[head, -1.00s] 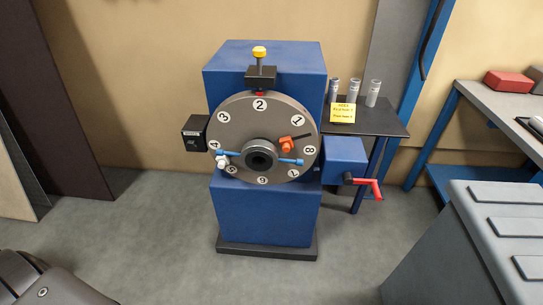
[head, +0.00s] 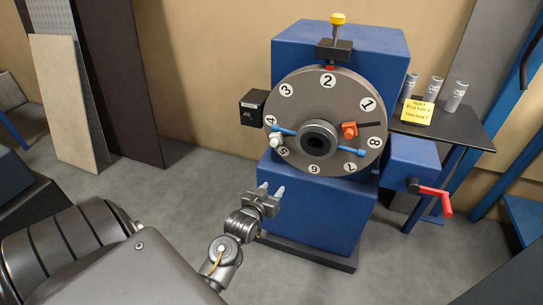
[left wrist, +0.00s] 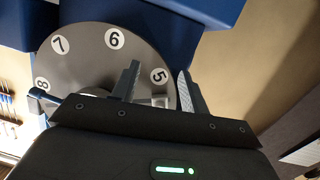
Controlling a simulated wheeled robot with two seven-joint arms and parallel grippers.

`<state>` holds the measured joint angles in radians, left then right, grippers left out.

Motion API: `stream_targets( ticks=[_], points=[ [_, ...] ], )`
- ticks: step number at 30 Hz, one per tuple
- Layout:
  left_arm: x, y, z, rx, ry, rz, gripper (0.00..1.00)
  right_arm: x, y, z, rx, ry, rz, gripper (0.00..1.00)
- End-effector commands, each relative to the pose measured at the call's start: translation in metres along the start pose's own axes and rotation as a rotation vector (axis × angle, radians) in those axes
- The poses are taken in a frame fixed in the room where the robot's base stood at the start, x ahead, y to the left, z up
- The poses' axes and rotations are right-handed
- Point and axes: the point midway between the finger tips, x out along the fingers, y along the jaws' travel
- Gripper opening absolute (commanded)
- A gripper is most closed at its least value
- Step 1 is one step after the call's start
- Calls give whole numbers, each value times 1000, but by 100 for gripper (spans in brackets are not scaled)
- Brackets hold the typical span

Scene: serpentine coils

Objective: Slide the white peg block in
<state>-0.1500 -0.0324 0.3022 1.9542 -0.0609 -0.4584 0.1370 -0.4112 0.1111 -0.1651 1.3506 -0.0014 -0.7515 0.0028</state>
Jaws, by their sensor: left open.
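The white peg block (head: 275,141) sits on the left side of the grey numbered dial (head: 330,88), close to number 5 and beside a blue rod end. My left gripper (head: 271,189) is open and empty, below the white block, in front of the blue machine body. In the left wrist view, its two fingers (left wrist: 158,70) point at the dial (left wrist: 85,60) near number 5. A pale piece, probably the white block (left wrist: 160,101), shows between them, partly hidden by the gripper. My right gripper is not in view.
An orange block (head: 349,130) sits on the dial's right side. A yellow-topped plunger (head: 338,19) stands above, a black box (head: 253,107) at left, a red crank (head: 436,198) at right. A shelf (head: 455,134) holds clear cylinders. Floor left of the machine is free.

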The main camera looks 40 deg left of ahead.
Motion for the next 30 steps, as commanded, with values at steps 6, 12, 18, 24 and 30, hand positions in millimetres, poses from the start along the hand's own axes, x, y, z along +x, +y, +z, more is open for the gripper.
stream_targets(
  ticks=[6, 12, 18, 24, 30],
  points=[
    [-29, -21, -88, -28, 206, -50, 45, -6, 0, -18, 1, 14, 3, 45],
    [-37, -24, -105, -32, 239, -59, 45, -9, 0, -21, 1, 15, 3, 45],
    [-21, -25, -108, -32, 239, -58, 45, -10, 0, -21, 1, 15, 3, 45],
    [15, -27, -117, -31, 239, -58, 45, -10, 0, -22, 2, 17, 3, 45],
    [48, -29, -124, -31, 239, -57, 45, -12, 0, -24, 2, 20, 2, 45]
  ],
)
